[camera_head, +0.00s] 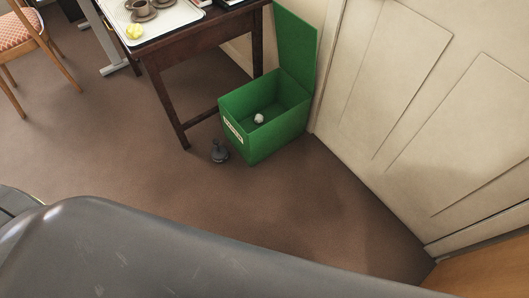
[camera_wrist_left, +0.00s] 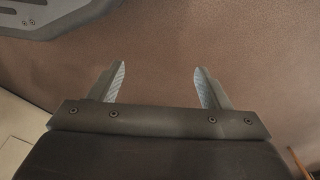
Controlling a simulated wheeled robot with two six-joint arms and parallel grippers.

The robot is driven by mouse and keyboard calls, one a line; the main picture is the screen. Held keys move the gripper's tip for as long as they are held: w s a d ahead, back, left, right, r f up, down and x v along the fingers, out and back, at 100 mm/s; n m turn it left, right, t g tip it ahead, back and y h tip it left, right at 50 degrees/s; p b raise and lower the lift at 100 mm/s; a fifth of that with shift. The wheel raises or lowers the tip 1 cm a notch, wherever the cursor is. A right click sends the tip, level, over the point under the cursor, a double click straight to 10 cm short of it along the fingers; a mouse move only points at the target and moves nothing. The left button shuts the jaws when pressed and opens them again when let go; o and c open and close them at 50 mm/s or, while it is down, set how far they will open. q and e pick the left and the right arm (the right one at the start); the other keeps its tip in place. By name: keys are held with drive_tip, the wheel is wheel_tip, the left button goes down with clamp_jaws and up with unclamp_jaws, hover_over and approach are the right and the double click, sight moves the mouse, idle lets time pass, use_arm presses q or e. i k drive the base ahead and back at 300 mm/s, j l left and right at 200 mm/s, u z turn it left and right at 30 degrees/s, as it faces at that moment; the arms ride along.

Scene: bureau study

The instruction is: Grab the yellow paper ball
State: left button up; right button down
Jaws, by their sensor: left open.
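The yellow paper ball (camera_head: 134,31) lies at the near left edge of the white tray (camera_head: 165,24) on the dark wooden table, at the top of the head view. My left gripper (camera_wrist_left: 160,82) shows only in its wrist view. Its two fingers are apart with nothing between them, and brown floor lies beyond. The ball is not in the wrist view. My right gripper is in neither view.
A green box (camera_head: 267,140) with its lid up stands on the floor by the table, a whitish ball (camera_head: 259,118) inside. A small dark object (camera_head: 219,151) is beside it. A chair (camera_head: 25,40) stands left; the panelled wall is right.

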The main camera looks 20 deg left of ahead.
sight(133, 31)
drive_tip(key=k, duration=0.1)
drive_tip(key=u, duration=1.35)
